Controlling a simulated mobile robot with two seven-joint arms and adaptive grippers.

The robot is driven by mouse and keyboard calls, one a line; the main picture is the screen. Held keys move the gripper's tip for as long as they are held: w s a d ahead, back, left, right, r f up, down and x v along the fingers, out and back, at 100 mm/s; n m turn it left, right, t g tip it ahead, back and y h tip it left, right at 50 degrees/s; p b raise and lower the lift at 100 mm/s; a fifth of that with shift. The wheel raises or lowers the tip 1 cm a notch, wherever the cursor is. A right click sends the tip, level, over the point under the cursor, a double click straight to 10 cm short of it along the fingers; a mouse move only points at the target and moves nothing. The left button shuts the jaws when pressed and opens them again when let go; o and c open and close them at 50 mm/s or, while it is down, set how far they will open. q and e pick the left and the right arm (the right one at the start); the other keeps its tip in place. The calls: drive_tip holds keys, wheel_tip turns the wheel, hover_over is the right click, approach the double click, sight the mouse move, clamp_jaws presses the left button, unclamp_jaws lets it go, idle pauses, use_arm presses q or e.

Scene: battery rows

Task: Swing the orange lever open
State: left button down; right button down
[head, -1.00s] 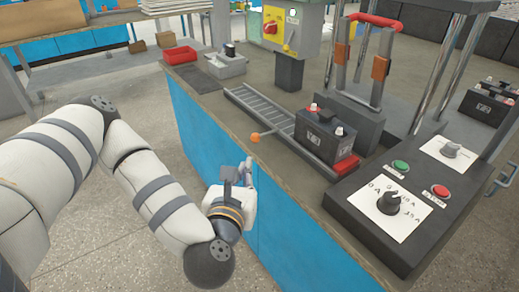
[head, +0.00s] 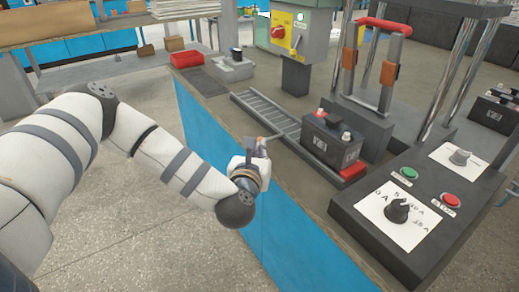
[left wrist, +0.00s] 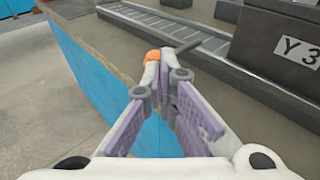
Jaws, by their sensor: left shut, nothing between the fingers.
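My left gripper (head: 262,143) is at the bench edge, right at the knob. In the left wrist view its fingertips (left wrist: 163,66) are together and empty, with the knob just beyond the left fingertip. Whether they touch, I cannot tell. My right gripper is not in view.
A black battery (head: 331,140) stands at the near end of the track, with a red block (head: 353,171) beside it. A press with a red handle (head: 384,25) rises behind. A control box (head: 420,215) with knobs and buttons is at the right. The floor left of the bench is free.

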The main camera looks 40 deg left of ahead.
use_arm(q)
drive_tip(key=shift+a, duration=0.1)
drive_tip(key=shift+a+m+h, duration=0.3)
drive_tip(key=shift+m+h, duration=0.1)
drive_tip(key=shift+h, duration=0.1)
